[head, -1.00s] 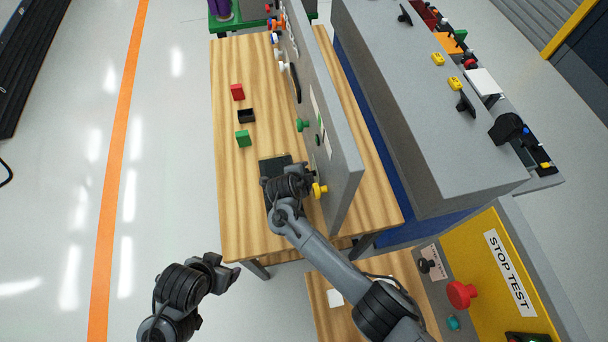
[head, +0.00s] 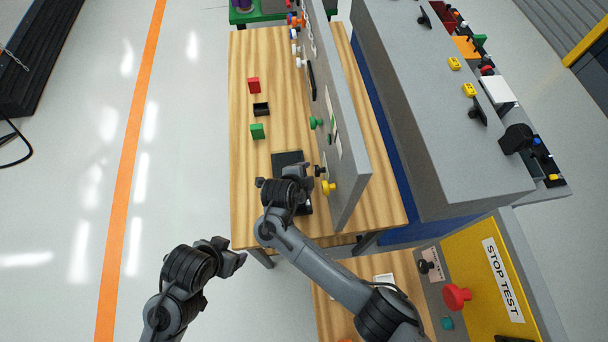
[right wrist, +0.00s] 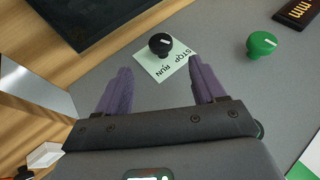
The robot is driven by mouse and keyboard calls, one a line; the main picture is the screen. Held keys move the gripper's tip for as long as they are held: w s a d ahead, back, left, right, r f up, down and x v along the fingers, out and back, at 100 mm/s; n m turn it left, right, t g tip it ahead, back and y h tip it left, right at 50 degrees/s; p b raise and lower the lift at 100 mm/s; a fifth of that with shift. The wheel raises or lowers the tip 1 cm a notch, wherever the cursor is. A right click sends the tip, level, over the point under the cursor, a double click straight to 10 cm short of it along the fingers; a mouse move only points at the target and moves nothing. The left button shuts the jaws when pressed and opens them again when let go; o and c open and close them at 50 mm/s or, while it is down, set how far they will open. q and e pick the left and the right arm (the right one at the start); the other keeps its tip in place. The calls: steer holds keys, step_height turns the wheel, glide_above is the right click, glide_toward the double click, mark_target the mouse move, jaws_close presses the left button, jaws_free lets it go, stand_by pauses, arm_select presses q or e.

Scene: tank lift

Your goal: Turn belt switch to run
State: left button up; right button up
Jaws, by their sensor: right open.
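The belt switch is a black round knob (right wrist: 160,43) with a white mark on top, on a pale label reading STOP and RUN in the right wrist view. Its mark points roughly to the STOP side, but its exact setting is hard to read. In the head view the knob (head: 320,170) sticks out from the grey panel (head: 345,150). My right gripper (head: 304,180) is beside it, apart from the panel. Its purple fingers (right wrist: 158,88) are open and empty, with the knob beyond the gap between the tips. My left gripper (head: 236,255) hangs left of the table, clear of everything.
A yellow knob (head: 329,187) sits close to the switch on the panel; a green knob (head: 315,122) is farther along. A dark plate (head: 287,158) lies on the wooden table (head: 245,190) under my right gripper.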

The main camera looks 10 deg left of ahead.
steer(key=shift+s+a+r, duration=0.1)
steer(key=shift+s+r, duration=0.2)
steer(key=shift+r, duration=0.05)
